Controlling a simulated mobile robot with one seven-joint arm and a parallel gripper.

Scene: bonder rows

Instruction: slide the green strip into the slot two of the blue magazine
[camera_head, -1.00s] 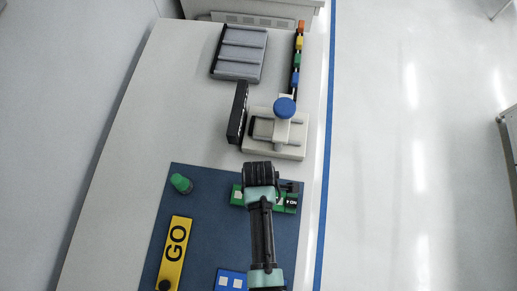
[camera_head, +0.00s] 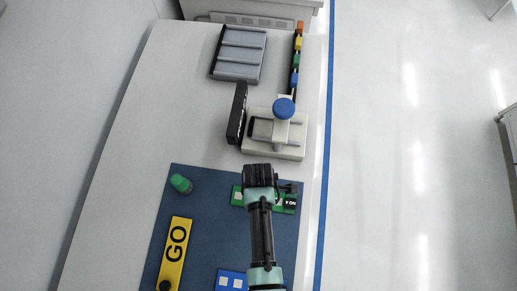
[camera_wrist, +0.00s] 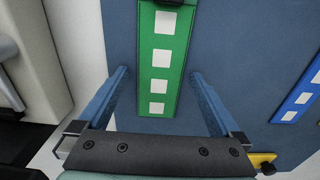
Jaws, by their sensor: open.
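The green strip (camera_head: 278,207) with white squares lies flat on a dark blue mat (camera_head: 205,215). My arm covers its middle in the head view. In the wrist view the green strip (camera_wrist: 161,40) runs lengthwise between the two fingers of my gripper (camera_wrist: 158,72). The gripper is open, with a gap on both sides of the strip, and holds nothing. No clear blue magazine with numbered slots can be made out. A small blue block (camera_head: 295,78) sits in a row of coloured blocks at the back right.
A pale fixture with a blue knob (camera_head: 284,107) stands beyond the mat, beside an upright black plate (camera_head: 237,112). A grey slotted tray (camera_head: 240,52) lies farther back. A green knob (camera_head: 181,184), a yellow GO strip (camera_head: 174,252) and a blue strip (camera_head: 226,273) are on the mat.

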